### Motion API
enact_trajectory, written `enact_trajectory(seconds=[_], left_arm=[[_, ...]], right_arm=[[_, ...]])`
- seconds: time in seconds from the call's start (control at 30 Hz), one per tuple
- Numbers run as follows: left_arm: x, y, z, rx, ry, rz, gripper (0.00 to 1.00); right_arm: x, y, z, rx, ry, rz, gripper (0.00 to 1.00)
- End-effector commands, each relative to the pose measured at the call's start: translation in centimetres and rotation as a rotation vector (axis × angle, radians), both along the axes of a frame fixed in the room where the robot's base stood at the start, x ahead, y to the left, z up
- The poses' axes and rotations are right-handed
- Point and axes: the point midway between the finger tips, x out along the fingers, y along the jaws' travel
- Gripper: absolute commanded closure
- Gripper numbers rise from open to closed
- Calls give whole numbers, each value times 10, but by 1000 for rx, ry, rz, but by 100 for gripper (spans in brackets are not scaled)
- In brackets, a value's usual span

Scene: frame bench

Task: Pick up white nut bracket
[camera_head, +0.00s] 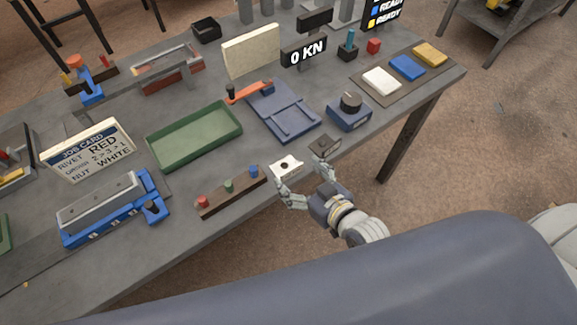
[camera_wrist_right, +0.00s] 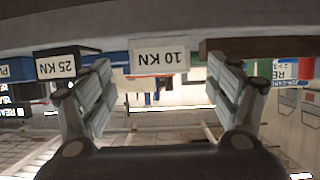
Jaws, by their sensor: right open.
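The white nut bracket (camera_head: 286,167), a small white block with a dark hole on top, sits at the bench's front edge in the head view. In the wrist view, a white face marked "10 KN" (camera_wrist_right: 158,56) shows upside down between the fingers and seems to be this block. My right gripper (camera_head: 300,172) is open and empty at the front edge, with one finger near the bracket's front side and the other near a dark block (camera_head: 325,146). Whether any finger touches the bracket is unclear. My left gripper is out of view.
The dark block shows a "25 KN" label in the wrist view (camera_wrist_right: 62,64). Left of the bracket is a brown bar (camera_head: 215,203) with red, green and blue pegs. A green tray (camera_head: 195,137), a blue plate (camera_head: 284,112) and a blue knob box (camera_head: 349,115) lie behind.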

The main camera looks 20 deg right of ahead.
Motion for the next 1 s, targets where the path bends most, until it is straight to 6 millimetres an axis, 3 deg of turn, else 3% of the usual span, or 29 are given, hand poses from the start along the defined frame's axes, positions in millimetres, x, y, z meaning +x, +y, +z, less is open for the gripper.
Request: enact_trajectory(seconds=[0.13,0.43,0.47,0.7,1.0], left_arm=[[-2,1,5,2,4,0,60],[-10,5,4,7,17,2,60],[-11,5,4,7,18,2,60],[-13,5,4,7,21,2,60],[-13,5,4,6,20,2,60]], right_arm=[[15,5,-5,-1,-2,2,18],[18,6,-8,0,-1,1,18],[18,6,-8,0,-1,1,21],[18,6,-8,0,-1,1,71],[18,6,-7,0,-2,1,71]])
